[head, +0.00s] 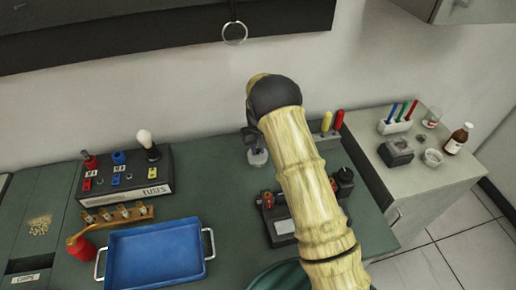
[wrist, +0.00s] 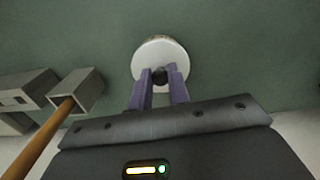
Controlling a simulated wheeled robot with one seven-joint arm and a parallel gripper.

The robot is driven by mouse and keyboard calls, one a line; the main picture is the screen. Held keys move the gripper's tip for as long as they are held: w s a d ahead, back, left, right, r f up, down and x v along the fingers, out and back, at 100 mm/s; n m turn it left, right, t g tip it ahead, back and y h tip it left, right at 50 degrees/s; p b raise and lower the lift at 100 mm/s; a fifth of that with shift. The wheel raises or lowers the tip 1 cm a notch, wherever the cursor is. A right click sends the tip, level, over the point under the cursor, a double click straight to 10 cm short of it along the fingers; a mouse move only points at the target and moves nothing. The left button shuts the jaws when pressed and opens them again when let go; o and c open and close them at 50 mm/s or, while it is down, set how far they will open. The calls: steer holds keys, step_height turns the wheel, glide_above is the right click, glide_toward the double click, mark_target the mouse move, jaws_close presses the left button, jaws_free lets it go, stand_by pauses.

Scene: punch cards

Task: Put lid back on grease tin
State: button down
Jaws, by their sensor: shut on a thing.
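My gripper (wrist: 161,76) has two purple fingers shut on the small dark knob of a round, pale lid (wrist: 152,52) in the wrist view. A thin beige edge shows at the lid's far side; I cannot tell whether it is the grease tin under the lid or the lid's own rim. In the head view my gripper (head: 254,146) is at the back of the green bench, and a pale round thing (head: 258,158) shows just below it. My arm hides much of the area around it. I cannot make out the tin separately in either view.
A grey holder (wrist: 75,92) with an orange-brown rod is left of my gripper in the wrist view. On the bench are a fuse box (head: 125,178), a blue tray (head: 155,255) and a holder with yellow and red handles (head: 327,135). Bench left of my gripper is clear.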

stand_by(0.4)
steer(key=c, duration=0.8)
jaws_free()
steer(key=shift+o, duration=0.2)
steer(key=shift+r+p, duration=2.05)
steer(key=shift+r, duration=1.45)
jaws_close()
steer(key=shift+f+b, duration=1.8)
steer(key=shift+f, duration=1.2)
